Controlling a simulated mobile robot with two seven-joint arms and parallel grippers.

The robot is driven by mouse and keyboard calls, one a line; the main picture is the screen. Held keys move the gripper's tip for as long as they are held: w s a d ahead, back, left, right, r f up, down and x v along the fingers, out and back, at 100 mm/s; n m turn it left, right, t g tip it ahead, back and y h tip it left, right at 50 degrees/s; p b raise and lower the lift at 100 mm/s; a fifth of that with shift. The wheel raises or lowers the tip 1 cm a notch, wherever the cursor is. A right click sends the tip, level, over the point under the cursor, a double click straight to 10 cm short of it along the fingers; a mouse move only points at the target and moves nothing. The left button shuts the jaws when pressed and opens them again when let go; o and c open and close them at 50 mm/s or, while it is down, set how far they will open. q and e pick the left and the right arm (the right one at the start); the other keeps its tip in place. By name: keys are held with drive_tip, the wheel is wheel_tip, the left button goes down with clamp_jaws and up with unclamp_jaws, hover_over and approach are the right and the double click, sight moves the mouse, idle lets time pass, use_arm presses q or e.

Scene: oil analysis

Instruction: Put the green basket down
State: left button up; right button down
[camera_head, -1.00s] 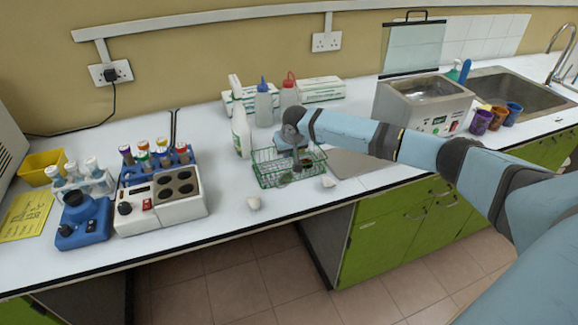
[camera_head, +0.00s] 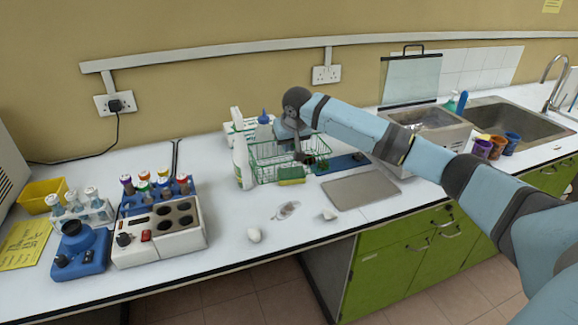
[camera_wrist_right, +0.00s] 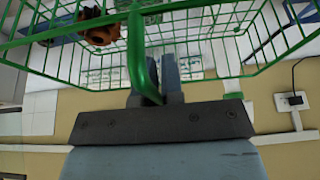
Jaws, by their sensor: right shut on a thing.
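The green wire basket (camera_head: 262,163) is at the back of the white counter, beside a white bottle, in the head view. My right gripper (camera_head: 298,152) is over it. In the right wrist view the basket (camera_wrist_right: 205,45) fills the top, and the fingers (camera_wrist_right: 158,85) are shut on its green handle (camera_wrist_right: 140,55). An orange-brown item (camera_wrist_right: 100,32) shows through the wires. I cannot tell whether the basket's base touches the counter. My left gripper is out of view.
A white bottle (camera_head: 242,163) and a blue-capped bottle (camera_head: 264,130) stand close by. A green-yellow block (camera_head: 291,175) is at the basket's front. White pieces (camera_head: 254,235) and a clear dish (camera_head: 286,211) lie in front. A grey plate (camera_head: 361,190) lies to the right.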

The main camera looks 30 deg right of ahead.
wheel_tip(320, 180, up, 6)
drive_tip(key=shift+r, duration=0.1)
drive_tip(key=s+a+f+n+y+p, duration=0.1)
drive_tip(key=s+a+p, duration=0.8)
drive_tip(key=s+a, duration=1)
drive_tip(key=s+f+n, duration=0.1)
drive_tip(key=s+f, duration=0.1)
drive_tip(key=s, duration=0.1)
drive_tip(key=shift+s+a+f+n+p, duration=0.15)
drive_tip(key=shift+s+f+n+p, duration=0.15)
drive_tip(key=shift+s+f+n, duration=0.1)
